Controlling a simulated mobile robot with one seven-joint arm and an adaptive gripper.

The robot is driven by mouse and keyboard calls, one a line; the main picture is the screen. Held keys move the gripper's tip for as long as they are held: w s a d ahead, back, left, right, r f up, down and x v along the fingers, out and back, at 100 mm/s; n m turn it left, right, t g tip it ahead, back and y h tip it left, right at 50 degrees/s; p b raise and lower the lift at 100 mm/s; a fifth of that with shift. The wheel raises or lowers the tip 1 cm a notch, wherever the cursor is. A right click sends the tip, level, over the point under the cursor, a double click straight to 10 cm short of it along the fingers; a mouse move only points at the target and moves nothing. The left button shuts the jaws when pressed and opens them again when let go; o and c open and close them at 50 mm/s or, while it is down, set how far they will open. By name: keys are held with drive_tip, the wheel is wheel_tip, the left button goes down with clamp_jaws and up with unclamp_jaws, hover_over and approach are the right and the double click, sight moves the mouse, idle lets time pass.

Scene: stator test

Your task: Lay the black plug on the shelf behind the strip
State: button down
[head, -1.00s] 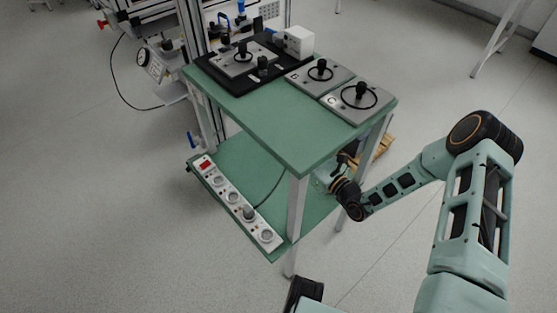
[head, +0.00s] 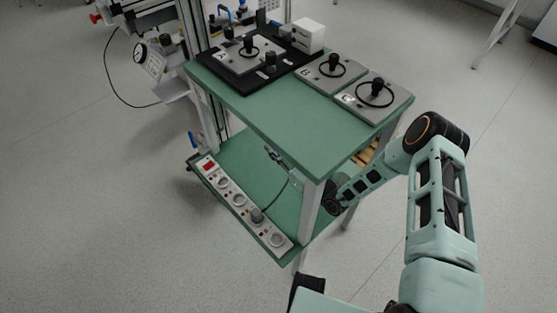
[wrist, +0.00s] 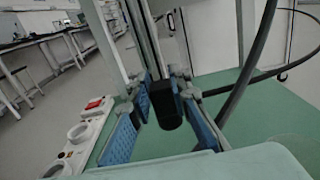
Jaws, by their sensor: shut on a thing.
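The black plug (wrist: 165,104) is between the two blue finger pads of my gripper (wrist: 161,130) in the wrist view, and the jaws are shut on it. In the head view my gripper (head: 272,154) reaches in under the tabletop, over the lower green shelf (head: 234,153); the plug is too small to make out there. The white power strip (head: 238,201) lies along the shelf's front-left edge and shows at the left in the wrist view (wrist: 82,142). I cannot tell the gap between plug and shelf.
A dark grey plug (head: 257,215) sits in the strip, with a black cable rising from it. Thick black cable (wrist: 247,70) loops at the right in the wrist view. The tabletop (head: 262,108) and table leg (head: 311,212) close in my arm. Shelf behind the strip looks bare.

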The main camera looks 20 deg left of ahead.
drive_tip(key=shift+f+b, duration=0.7)
drive_tip(key=shift+f, duration=1.85)
drive_tip(key=shift+f+b, duration=0.25)
drive_tip(key=shift+b, duration=0.05)
drive_tip(key=c, duration=1.8)
unclamp_jaws()
drive_tip(key=shift+r, duration=0.1)
drive_tip(key=shift+r, duration=0.15)
drive_tip(key=shift+s+d+p, duration=0.1)
drive_tip(key=shift+d+p, duration=0.1)
drive_tip(key=shift+p, duration=0.2)
drive_tip(key=p+v, duration=0.2)
drive_tip(key=v, duration=0.9)
drive_tip(key=shift+s+d, duration=0.2)
drive_tip(key=shift+d, duration=0.05)
